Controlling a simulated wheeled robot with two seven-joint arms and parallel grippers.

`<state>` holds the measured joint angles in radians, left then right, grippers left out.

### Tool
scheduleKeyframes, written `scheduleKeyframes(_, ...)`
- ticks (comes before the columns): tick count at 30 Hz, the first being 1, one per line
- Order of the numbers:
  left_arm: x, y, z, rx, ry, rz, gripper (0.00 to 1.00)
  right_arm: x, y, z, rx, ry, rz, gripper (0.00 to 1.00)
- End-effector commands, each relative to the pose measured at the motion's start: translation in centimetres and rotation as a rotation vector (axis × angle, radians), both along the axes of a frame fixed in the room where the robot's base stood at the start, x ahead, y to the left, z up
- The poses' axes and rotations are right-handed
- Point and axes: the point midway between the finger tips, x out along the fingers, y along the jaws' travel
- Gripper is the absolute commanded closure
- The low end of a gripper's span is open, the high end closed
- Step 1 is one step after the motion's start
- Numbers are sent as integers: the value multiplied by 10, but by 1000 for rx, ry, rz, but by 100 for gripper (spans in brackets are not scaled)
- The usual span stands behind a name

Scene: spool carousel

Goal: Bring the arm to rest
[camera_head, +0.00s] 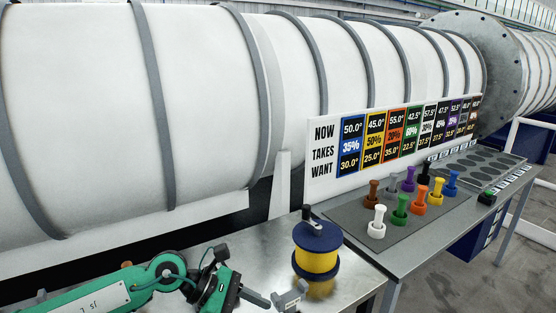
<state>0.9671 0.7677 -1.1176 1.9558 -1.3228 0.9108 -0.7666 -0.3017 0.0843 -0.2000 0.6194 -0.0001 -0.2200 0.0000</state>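My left arm (165,272) is green and reaches in from the bottom left, low over the metal bench. My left gripper (285,298) is at the bottom edge, in front of and to the left of a spool (317,262). The spool is yellow with dark blue flanges and a black knob on top, and it stands upright on the bench. I see no spool in the gripper. The gripper is seen from the side and partly cut off, so its opening is unclear. My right gripper is not in view.
A grey mat (345,216) holds several coloured pegs, among them a white peg (377,222) and a blue peg (451,183). A sign board (322,160) stands behind it. A large white cylinder (90,120) fills the back. Bare bench (235,245) lies left of the spool.

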Motion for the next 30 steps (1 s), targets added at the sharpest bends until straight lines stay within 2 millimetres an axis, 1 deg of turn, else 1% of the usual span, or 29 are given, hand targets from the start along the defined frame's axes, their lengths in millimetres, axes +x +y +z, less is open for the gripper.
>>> scheduleKeyframes(1, -11, -20, 9, -113, 64, 30, 51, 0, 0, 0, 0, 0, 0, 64)
scheduleKeyframes(3, -19, -41, 27, -275, 158, 90, 51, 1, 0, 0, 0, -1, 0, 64)
scheduleKeyframes(6, -25, -59, 55, -496, 307, 185, 51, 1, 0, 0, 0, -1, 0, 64)
scheduleKeyframes(7, -25, -62, 63, -560, 356, 219, 51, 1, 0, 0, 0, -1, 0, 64)
scheduleKeyframes(9, -23, -64, 80, -706, 475, 298, 51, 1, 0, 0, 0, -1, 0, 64)
scheduleKeyframes(11, -18, -61, 92, -826, 581, 371, 51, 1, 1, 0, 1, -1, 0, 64)
scheduleKeyframes(13, -11, -53, 102, -960, 712, 462, 51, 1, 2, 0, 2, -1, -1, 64)
scheduleKeyframes(16, 3, -33, 106, -1141, 903, 607, 51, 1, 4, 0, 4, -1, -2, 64)
scheduleKeyframes(18, 13, -15, 101, -1259, 1042, 715, 51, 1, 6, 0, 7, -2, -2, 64)
scheduleKeyframes(20, 20, 2, 92, -1355, 1161, 814, 51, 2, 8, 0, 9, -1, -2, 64)
scheduleKeyframes(23, 28, 34, 66, -1505, 1358, 991, 51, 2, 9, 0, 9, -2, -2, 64)
scheduleKeyframes(24, 29, 47, 53, -1560, 1438, 1068, 51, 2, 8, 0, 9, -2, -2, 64)
scheduleKeyframes(26, 28, 66, 30, -1638, 1554, 1184, 51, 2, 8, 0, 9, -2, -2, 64)
scheduleKeyframes(27, 25, 79, 13, -1686, 1630, 1266, 51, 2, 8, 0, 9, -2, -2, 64)
scheduleKeyframes(29, 17, 97, -13, -1754, 1744, 1394, 51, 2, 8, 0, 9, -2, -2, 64)
scheduleKeyframes(30, 9, 108, -32, -1795, 1815, 1485, 51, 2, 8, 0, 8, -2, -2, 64)
